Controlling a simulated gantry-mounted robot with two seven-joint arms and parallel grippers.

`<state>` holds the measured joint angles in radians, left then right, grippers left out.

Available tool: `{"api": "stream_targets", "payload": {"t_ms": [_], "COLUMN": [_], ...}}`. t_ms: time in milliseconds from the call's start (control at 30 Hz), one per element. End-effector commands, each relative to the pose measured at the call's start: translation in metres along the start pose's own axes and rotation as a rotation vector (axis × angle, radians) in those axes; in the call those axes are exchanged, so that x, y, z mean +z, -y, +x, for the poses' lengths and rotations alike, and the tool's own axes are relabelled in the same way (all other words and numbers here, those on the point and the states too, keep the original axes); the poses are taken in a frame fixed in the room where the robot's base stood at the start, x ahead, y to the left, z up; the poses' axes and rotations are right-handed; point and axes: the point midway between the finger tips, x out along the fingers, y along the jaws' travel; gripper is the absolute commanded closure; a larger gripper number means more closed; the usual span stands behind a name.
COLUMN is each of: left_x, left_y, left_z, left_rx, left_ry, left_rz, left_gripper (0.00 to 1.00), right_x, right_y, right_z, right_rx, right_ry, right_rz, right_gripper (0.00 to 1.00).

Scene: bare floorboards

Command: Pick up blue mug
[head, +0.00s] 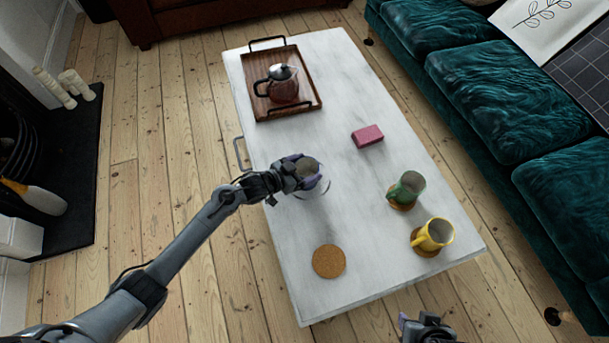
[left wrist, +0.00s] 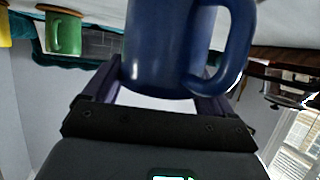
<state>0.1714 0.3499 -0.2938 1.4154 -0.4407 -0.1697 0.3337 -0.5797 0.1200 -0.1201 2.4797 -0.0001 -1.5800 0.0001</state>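The blue mug (left wrist: 170,45) fills the middle of the left wrist view, its handle on the right; its base is cut off at the top edge. My left gripper (left wrist: 160,88) has one finger on each side of it, against its walls. In the head view the left gripper (head: 308,172) is over the left side of the table, and the blue mug (head: 309,165) is mostly hidden by it. I cannot tell whether the mug touches the table. My right gripper (head: 428,323) shows only in part at the bottom edge, away from the mug.
The white table (head: 345,85) holds a wooden tray (head: 308,83) with a teapot (head: 283,84), a pink block (head: 367,136), a green mug (head: 407,188), a yellow mug (head: 434,235) and a bare cork coaster (head: 329,261). A teal sofa (head: 510,100) stands at right.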

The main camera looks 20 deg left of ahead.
Motion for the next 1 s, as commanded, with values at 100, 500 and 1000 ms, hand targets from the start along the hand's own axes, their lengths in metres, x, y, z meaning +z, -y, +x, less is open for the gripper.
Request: {"api": "stream_targets", "payload": {"t_ms": [100,500,1000], "left_x": [0.0,-0.001,-0.048], "left_y": [0.0,0.0,0.001], "left_z": [0.0,0.0,-0.019], "left_rx": [0.0,-0.001,-0.001], "left_ry": [0.0,-0.003,-0.005], "left_rz": [0.0,0.001,0.001], "left_gripper": [0.34,0.79,0.79], "right_x": [0.0,0.0,-0.01], "right_y": [0.0,0.0,-0.001], "right_z": [0.0,0.0,-0.031], "right_rx": [0.0,0.0,0.0], "right_ry": [0.0,0.0,0.001], "right_rz": [0.0,0.0,0.0], "right_gripper": [0.57,0.57,0.57]}}
